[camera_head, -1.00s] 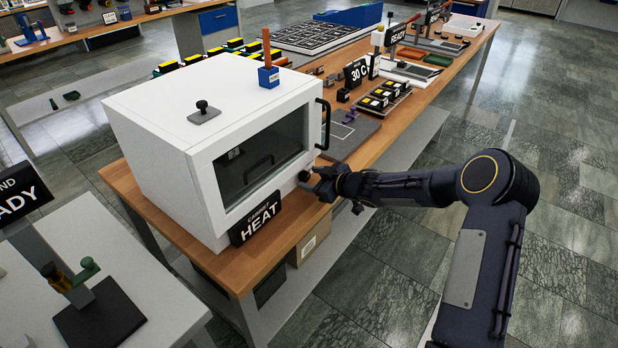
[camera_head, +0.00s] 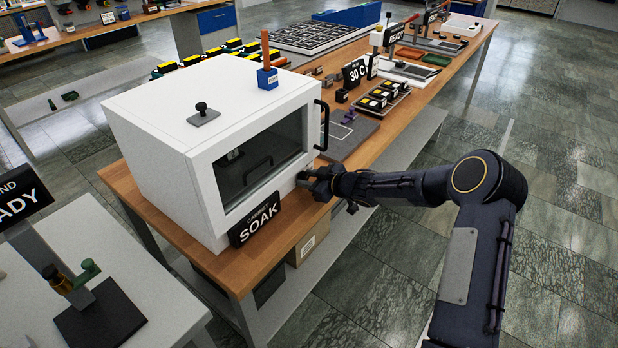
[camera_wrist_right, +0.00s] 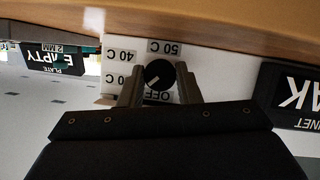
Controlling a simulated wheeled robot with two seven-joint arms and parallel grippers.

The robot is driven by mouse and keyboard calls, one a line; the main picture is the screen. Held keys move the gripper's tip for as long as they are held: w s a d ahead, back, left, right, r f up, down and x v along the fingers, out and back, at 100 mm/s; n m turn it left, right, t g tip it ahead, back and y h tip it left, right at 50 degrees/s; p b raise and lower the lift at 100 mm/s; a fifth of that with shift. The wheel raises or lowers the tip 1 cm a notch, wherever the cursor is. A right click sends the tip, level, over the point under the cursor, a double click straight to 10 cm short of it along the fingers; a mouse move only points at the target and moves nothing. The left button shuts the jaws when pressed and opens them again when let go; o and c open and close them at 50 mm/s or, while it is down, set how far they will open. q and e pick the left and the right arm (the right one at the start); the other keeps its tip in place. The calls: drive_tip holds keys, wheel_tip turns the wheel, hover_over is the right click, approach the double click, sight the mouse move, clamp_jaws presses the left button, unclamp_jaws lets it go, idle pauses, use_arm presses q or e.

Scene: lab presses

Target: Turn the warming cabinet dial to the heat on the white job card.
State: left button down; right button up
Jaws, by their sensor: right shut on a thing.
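The white warming cabinet (camera_head: 160,135) stands on the near end of the wooden bench, and its sign (camera_head: 255,219) reads "CABINET SOAK". In the right wrist view, which shows the labels upside down, the round black dial (camera_wrist_right: 158,74) sits between the fingers of my right gripper (camera_wrist_right: 158,82), shut on it. The dial's pale mark points to the picture's lower left. Labels around it read 50 C (camera_wrist_right: 165,47), 40 C (camera_wrist_right: 121,56), OFF, and one ending in 0 C (camera_wrist_right: 118,82), partly hidden by a finger. I cannot make out a white job card clearly. My left gripper is out of view.
A black "30 C" sign (camera_head: 355,72) stands farther along the bench, behind a tray of small dark blocks (camera_head: 382,97). The cabinet door handle (camera_head: 323,125) is just above my right gripper. A grey mat (camera_head: 348,135) lies beside the cabinet. The aisle floor is clear.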

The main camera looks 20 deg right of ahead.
drive_tip(key=shift+r+m+g+y+p, duration=0.35)
drive_tip(key=shift+m+g+y+p, duration=0.45)
drive_tip(key=shift+p, duration=3.8)
drive_tip(key=shift+w+f+m+p, duration=0.1)
drive_tip(key=shift+m+p, duration=0.3)
drive_tip(key=shift+m, duration=0.1)
drive_tip(key=shift+d+f+m+y, duration=0.1)
drive_tip(key=shift+f+m+y, duration=0.2)
drive_tip(key=shift+m, duration=0.2)
drive_tip(key=shift+d+m+g+y+b, duration=0.1)
drive_tip(key=shift+m+g+y+b, duration=0.4)
drive_tip(key=shift+m, duration=0.6)
drive_tip(key=o, duration=1)
drive_tip(key=shift+c, duration=0.2)
